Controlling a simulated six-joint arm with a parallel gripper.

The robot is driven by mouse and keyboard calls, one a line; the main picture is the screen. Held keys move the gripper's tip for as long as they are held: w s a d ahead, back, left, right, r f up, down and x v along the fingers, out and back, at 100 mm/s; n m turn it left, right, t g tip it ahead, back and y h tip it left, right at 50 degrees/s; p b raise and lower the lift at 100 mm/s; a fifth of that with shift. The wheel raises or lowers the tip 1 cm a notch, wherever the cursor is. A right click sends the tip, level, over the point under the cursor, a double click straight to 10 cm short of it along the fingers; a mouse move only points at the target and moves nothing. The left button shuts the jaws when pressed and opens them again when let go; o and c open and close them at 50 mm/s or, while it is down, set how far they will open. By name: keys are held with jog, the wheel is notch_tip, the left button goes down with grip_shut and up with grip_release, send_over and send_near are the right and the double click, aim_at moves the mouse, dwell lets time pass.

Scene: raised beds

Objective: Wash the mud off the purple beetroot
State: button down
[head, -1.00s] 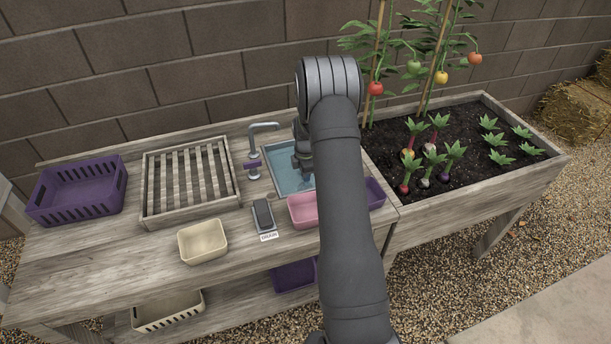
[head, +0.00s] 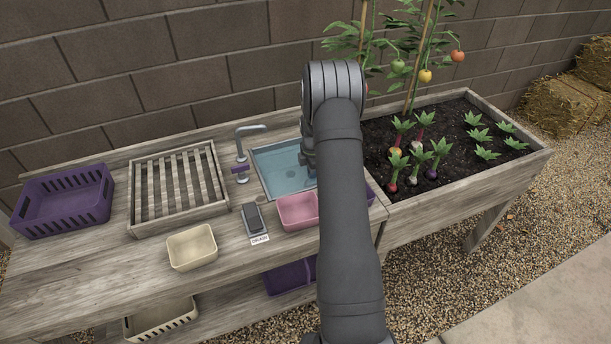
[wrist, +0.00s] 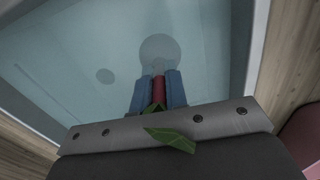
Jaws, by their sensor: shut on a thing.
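My gripper (wrist: 158,92) is shut on a reddish stem (wrist: 159,90) with green leaves (wrist: 172,140), seen in the wrist view. A dim, round grey shape (wrist: 160,47) shows just beyond the fingertips. It seems to be the root under water, but its purple colour and any mud cannot be made out. The basin (head: 284,194) holds blue-grey water (head: 285,168). In the head view my gripper (head: 310,170) is at the basin's right side, mostly hidden by my arm.
A tap (head: 243,150) stands left of the basin. In front are a pedal-like lever (head: 253,218) with a label, a pink tub (head: 297,211) and a cream tub (head: 191,248). A slatted rack (head: 178,187) and purple crate (head: 64,199) stand left. Several vegetables grow in the soil bed (head: 460,150).

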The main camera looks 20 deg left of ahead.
jog(key=shift+w+d, duration=0.5)
jog(key=shift+d, duration=0.05)
jog(key=s+a, duration=0.7)
dwell(0.8)
jog(key=shift+w+d, duration=3.55)
jog(key=s+a, duration=0.7)
